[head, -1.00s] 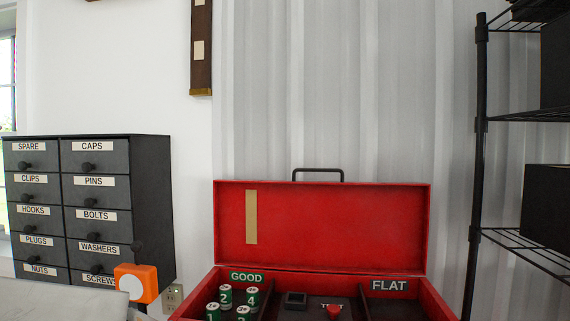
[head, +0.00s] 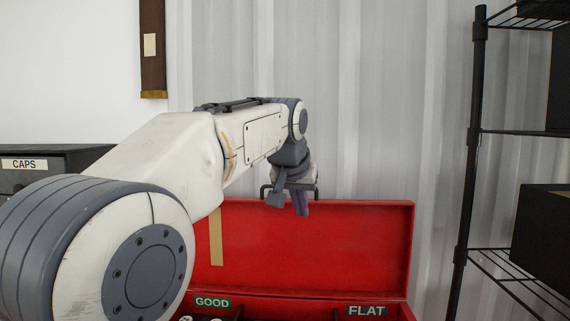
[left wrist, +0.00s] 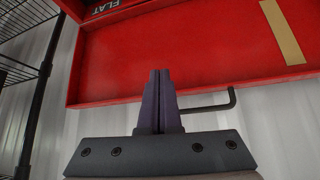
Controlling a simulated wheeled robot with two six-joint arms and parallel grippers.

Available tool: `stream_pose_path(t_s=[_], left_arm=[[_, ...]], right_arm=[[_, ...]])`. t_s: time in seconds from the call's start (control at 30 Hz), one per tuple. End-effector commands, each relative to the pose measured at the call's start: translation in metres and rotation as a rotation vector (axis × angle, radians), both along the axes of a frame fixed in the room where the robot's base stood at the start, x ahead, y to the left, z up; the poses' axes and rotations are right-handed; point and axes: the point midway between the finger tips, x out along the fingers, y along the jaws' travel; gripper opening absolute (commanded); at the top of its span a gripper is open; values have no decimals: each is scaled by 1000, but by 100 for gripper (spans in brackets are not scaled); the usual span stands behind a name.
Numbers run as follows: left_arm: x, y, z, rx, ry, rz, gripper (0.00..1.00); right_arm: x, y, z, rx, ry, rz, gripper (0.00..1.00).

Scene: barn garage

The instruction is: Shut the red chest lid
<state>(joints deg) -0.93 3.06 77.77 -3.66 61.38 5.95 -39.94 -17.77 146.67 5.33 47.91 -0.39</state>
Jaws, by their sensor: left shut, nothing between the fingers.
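The red chest's lid (head: 320,245) stands open and upright in the head view, with a tan strip (head: 216,238) on its inner face. A dark handle (head: 316,190) sticks up from the lid's top edge. My left gripper (head: 300,205) is at the top edge of the lid, by the handle, and partly covers it. In the left wrist view its fingers (left wrist: 160,75) are shut with nothing between them, in front of the lid (left wrist: 200,50) and beside the handle (left wrist: 215,106). I cannot tell whether they touch the lid. My right gripper is not in view.
The chest's front compartments show labels GOOD (head: 212,302) and FLAT (head: 366,311); my left arm hides part of the chest. A dark drawer cabinet (head: 85,157) stands at left. A black wire shelf (head: 510,130) stands at right. A corrugated wall is behind the lid.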

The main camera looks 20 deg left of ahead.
Motion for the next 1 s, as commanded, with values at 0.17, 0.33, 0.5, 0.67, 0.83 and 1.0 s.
stream_pose_path(t_s=[0.17, 0.33, 0.5, 0.67, 0.83, 1.0], left_arm=[[21, 71, 77, 20, -118, 156, 0], [25, 94, 98, 29, -158, 206, 0], [39, 98, 85, 30, -157, 208, 0], [60, 104, 65, 29, -156, 207, 0], [80, 109, 47, 30, -158, 207, 0], [91, 112, 36, 30, -161, 205, 0]], right_arm=[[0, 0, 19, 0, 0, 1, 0], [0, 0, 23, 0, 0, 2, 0], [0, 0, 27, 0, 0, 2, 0], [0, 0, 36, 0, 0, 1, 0], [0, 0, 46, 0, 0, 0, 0], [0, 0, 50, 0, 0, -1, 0]])
